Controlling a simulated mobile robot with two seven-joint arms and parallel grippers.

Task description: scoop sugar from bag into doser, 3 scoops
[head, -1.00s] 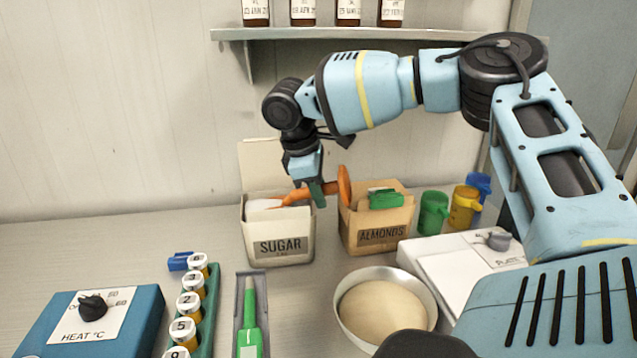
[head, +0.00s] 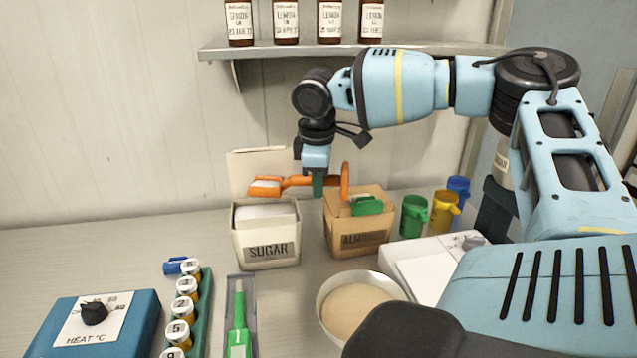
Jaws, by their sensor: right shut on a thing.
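The white sugar bag (head: 266,251) stands open on the counter, with white sugar (head: 262,212) showing at its top. My right gripper (head: 318,186) is shut on the handle of an orange scoop (head: 266,187). The scoop is held about level above the sugar bag, apart from it, and white sugar shows in its bowl. The scoop's round orange disc (head: 346,182) is to the right of the gripper, above the almonds box. I cannot tell which thing is the doser. My left gripper is not in view.
The almonds box (head: 359,239) with a green scoop (head: 367,206) stands right of the sugar. Green, yellow and blue cups (head: 414,216) stand behind a white plate device (head: 408,253). A bowl (head: 326,301), a green thermometer-like tool (head: 239,322), a jar rack (head: 200,315) and a heat box (head: 118,326) are in front.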

